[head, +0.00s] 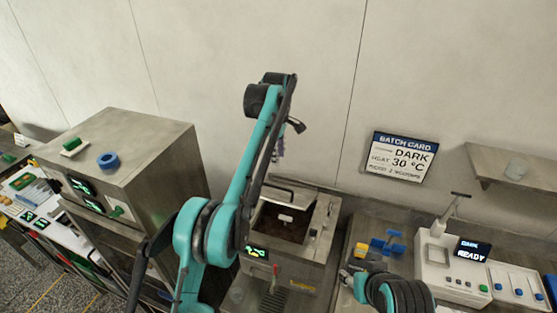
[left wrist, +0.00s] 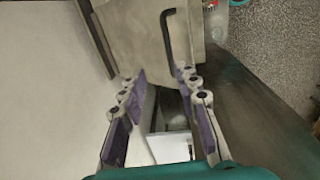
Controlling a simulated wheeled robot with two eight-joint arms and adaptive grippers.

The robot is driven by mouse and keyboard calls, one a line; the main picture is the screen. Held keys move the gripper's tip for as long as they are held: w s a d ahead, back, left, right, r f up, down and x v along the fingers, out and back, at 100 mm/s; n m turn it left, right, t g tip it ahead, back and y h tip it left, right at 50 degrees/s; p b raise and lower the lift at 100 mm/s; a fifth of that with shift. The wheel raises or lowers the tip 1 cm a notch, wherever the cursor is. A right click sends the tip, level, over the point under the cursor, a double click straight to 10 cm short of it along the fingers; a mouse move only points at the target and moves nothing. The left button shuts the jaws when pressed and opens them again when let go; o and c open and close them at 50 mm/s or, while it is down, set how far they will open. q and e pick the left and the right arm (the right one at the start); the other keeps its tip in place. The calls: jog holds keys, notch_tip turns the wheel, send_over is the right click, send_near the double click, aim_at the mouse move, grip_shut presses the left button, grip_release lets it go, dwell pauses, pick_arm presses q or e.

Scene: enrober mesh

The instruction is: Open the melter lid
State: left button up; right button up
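The melter (head: 311,246) is a metal box in the middle of the head view. Its top is uncovered, showing dark brown contents (head: 281,226) with a small white piece on them. A metal panel (head: 293,193), apparently the lid, stands raised along its back edge, partly hidden by my left arm. My left gripper (head: 279,148) is above and behind the melter, near the wall. In the left wrist view its purple-padded fingers (left wrist: 158,88) are apart, with a pale panel visible beyond, between them; contact is unclear. My right gripper (head: 350,276) is low, right of the melter; its fingertips are unclear.
A metal cabinet (head: 128,150) with a blue ring (head: 108,160) on top stands left. A blue and yellow item (head: 387,243) and a white device (head: 446,262) with a READY display are right. A batch card (head: 401,158) and a shelf (head: 510,165) are on the wall.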

pick_arm(q)
jog(key=c, duration=0.5)
jog(key=f+n+b, duration=0.1)
jog(key=f, duration=0.1)
jog(key=f+n+t+h+b, duration=0.1)
jog(key=f+b, duration=0.1)
jog(key=w+f+t+h+b, duration=0.1)
jog(key=shift+a+f+n+b, duration=0.3)
jog(key=shift+a+f+n, duration=0.1)
grip_shut()
jog(key=f+n+t+b, duration=0.1)
jog(key=s+a+f+n+t+h+b, duration=0.1)
jog(key=f, duration=0.1)
jog(key=s+a+f+n+t+h+b, duration=0.1)
jog(key=f+b, duration=0.1)
jog(key=shift+s+a+n, duration=0.1)
jog(key=shift+s+n, duration=0.15)
jog(key=shift+n, duration=0.05)
jog(key=s+a+f+n+t+b, duration=0.4)
jog(key=s+n, duration=0.2)
jog(key=s, duration=0.2)
jog(key=s+a+f+n+t+b, duration=0.35)
jog(key=s+n, duration=0.25)
jog(key=s, duration=0.2)
jog(key=w+d, duration=0.3)
jog(key=w, duration=0.8)
jog(key=shift+b, duration=0.3)
